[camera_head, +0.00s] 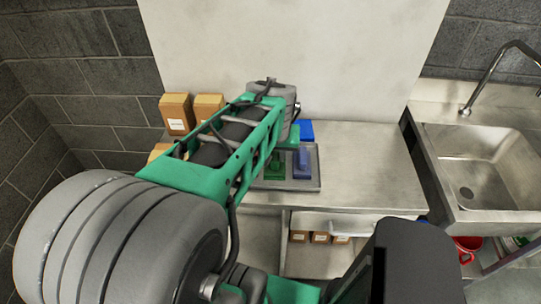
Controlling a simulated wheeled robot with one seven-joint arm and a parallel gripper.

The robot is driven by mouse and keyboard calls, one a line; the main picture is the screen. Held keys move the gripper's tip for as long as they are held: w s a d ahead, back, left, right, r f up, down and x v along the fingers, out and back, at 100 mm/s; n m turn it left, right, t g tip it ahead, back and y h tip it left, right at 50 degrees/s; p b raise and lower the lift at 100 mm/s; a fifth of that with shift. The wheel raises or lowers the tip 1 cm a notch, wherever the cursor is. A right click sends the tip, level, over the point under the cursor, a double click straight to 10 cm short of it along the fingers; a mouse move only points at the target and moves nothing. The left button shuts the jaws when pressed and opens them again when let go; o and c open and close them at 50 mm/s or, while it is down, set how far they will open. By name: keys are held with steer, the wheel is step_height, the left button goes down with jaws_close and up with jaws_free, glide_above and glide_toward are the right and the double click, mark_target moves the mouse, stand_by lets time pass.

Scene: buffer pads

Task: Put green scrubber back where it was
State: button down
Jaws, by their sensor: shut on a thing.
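A dark green block, which looks like the green scrubber (274,168), shows at the grey tray (312,184) on the steel counter. My arm covers part of it, and I cannot tell whether it rests on the tray or is held above it. A blue scrubber (303,163) is in the tray just to its right. My arm reaches across the picture toward the tray, and its far end is above and behind the green scrubber. My gripper's fingers are hidden behind the arm.
A blue item (306,131) is behind the tray. Cardboard boxes (177,114) stand at the counter's back left. The counter (365,165) is clear right of the tray. A sink (480,165) is at the right. Small boxes (320,237) sit on the shelf below.

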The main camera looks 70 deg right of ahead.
steer(key=d+f+p, duration=0.1)
steer(key=d+f, duration=0.2)
steer(key=w+d+f+p, duration=0.1)
steer(key=d+f, duration=0.1)
steer(key=f, duration=0.2)
steer(key=w+d+f+p, duration=0.1)
steer(key=d+f, duration=0.2)
steer(key=shift+w+d+f, duration=0.1)
steer(key=shift+d+f, duration=0.2)
steer(key=shift+f, duration=0.05)
steer(key=c, duration=1.3)
jaws_free()
steer(key=shift+o, duration=0.2)
steer(key=shift+a, duration=0.1)
steer(key=shift+r, duration=0.1)
